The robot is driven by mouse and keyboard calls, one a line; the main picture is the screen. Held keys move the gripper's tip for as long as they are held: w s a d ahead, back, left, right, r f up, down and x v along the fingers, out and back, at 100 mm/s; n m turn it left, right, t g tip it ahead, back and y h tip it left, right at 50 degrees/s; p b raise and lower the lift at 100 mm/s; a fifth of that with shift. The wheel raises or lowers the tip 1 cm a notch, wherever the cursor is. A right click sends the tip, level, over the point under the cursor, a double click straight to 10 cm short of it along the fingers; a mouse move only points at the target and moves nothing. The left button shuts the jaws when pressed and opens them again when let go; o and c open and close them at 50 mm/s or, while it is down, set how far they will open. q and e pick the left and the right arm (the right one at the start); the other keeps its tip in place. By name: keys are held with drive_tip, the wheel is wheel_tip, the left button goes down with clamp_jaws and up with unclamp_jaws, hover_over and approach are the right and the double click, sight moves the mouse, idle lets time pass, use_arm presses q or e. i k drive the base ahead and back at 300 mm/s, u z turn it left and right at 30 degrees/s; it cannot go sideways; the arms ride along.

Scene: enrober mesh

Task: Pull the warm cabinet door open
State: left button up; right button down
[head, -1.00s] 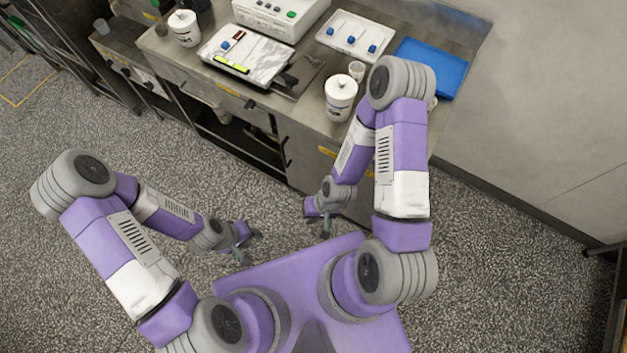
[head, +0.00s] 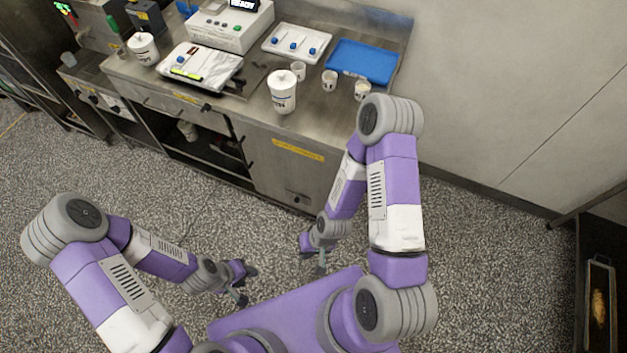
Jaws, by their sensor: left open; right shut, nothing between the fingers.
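The steel cabinet door (head: 285,170) is the flat panel under the counter, below a yellow label (head: 298,150) too small to read for certain. It looks closed. A dark fitting (head: 297,197) shows low on the panel, and a dark upright handle (head: 246,152) is at its left edge. My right gripper (head: 312,263) is shut and empty, over the floor in front of the cabinet and apart from it. My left gripper (head: 243,285) is open and empty, further left over the floor, also apart from the cabinet.
An open shelf (head: 205,150) lies left of the door. Speckled floor in front is clear. A dark rack (head: 597,290) stands at right.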

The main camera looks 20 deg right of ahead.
sight(276, 162)
drive_tip(key=z, duration=0.5)
drive_tip(key=i, duration=0.5)
drive_tip(key=z, duration=0.6)
drive_tip(key=k, duration=1.3)
drive_tip(key=u, duration=0.35)
drive_tip(key=i, duration=0.85)
drive_tip(key=u, duration=0.85)
drive_tip(key=i, duration=0.4)
drive_tip(key=u, duration=0.1)
